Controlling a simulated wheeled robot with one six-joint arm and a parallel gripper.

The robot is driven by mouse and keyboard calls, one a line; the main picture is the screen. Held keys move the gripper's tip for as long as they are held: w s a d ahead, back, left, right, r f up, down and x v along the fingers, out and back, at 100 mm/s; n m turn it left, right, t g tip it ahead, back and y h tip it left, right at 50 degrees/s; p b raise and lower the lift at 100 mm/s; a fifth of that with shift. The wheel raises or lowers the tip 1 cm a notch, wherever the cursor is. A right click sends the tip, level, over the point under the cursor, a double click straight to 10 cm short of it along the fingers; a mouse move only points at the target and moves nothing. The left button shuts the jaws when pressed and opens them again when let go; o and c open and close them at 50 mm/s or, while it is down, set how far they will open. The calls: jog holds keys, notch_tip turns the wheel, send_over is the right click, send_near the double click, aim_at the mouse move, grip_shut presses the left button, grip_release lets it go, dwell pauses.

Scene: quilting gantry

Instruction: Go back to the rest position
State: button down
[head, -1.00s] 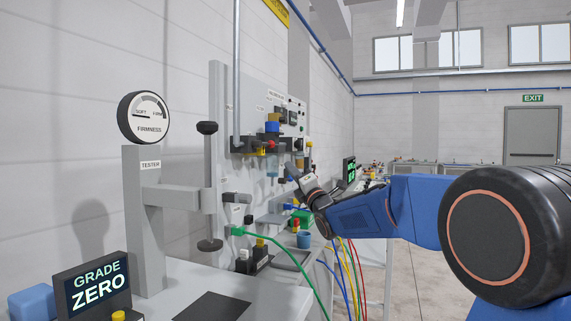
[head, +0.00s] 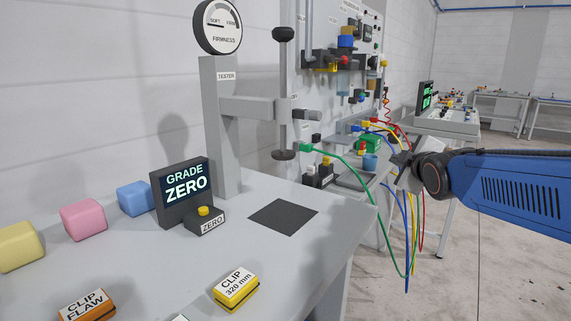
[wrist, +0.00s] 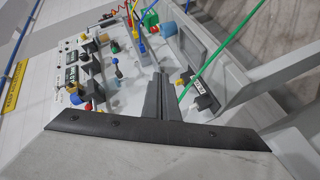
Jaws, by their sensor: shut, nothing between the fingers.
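My gripper (head: 400,168) is at the end of my blue arm, right of centre in the head view. It is held up in front of the gantry bench, beside the hanging coloured hoses. In the wrist view, the fingers of my gripper (wrist: 160,98) stand together in the middle, shut with nothing between them. Nothing in the frames marks a rest position.
A table (head: 330,225) at the left holds a firmness tester (head: 222,125), a grade display (head: 182,190), foam blocks (head: 84,220) and labelled clips (head: 236,288). Green (head: 350,172) and other hoses hang close to my gripper. Open floor (head: 480,260) lies at the right.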

jog(key=s+f+m+g, duration=0.3)
jog(key=s+f, duration=0.4)
jog(key=s, duration=0.4)
jog(key=s+a+f+m+g, duration=0.1)
jog(key=s+f+m+g, duration=0.3)
jog(key=s+f, duration=0.4)
jog(key=s+f+m+g, duration=0.3)
jog(key=s+f+m, duration=0.2)
jog(key=s, duration=0.9)
notch_tip(320, 180, down, 3)
jog(key=shift+s+a+r, duration=0.1)
jog(key=shift+s+a, duration=0.3)
